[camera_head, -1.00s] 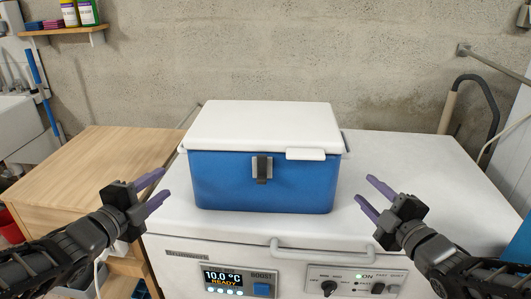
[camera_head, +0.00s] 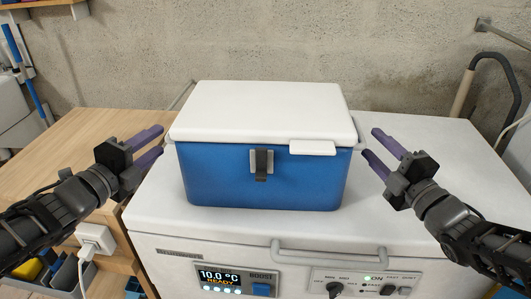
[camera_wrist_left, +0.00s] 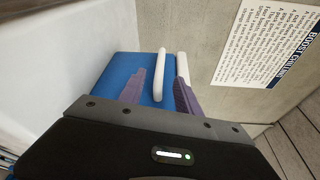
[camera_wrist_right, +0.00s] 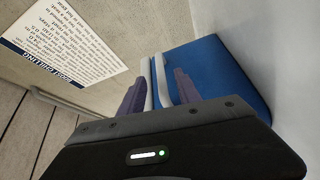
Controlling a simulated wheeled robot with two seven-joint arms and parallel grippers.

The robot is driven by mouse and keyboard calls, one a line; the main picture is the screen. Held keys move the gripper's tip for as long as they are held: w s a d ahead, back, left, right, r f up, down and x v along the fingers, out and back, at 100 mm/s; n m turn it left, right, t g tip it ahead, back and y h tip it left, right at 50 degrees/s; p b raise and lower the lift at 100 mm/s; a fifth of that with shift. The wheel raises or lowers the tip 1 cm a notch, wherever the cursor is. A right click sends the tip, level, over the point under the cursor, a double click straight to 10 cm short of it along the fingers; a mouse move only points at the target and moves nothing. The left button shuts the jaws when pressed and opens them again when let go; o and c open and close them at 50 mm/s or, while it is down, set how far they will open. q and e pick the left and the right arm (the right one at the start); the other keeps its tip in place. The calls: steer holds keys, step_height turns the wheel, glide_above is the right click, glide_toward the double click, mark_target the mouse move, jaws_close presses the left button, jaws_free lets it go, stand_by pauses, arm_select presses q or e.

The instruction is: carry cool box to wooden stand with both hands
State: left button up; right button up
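A blue cool box (camera_head: 262,182) with a white lid (camera_head: 262,110) and a dark front latch stands upright on the white chiller unit (camera_head: 160,215). The wooden stand (camera_head: 75,135) is to its left, with a light flat top. My left gripper (camera_head: 155,145) is open at the box's left side. In the left wrist view, a pale handle (camera_wrist_left: 159,75) of the box shows between its purple fingers. My right gripper (camera_head: 374,148) is open just right of the box. In the right wrist view, a pale handle (camera_wrist_right: 162,80) shows between its fingers. Neither gripper is visibly closed on the box.
The chiller front has a bar handle (camera_head: 330,257), a lit display (camera_head: 222,278) and knobs. A concrete wall (camera_head: 280,40) stands close behind. A dark hose (camera_head: 490,75) is at the right. The stand's top near the box looks bare.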

arm_select(q)
steer(key=x, duration=0.7)
steer(key=shift+w, duration=0.3)
arm_select(e)
steer(key=x, duration=0.7)
steer(key=shift+w+a, duration=0.15)
steer(key=shift+w, duration=0.1)
arm_select(q)
steer(key=shift+c, duration=0.4)
arm_select(e)
steer(key=shift+c, duration=0.4)
arm_select(q)
jaws_close()
arm_select(e)
jaws_close()
arm_select(q)
steer(key=shift+r, duration=0.25)
arm_select(e)
steer(key=shift+r, duration=0.3)
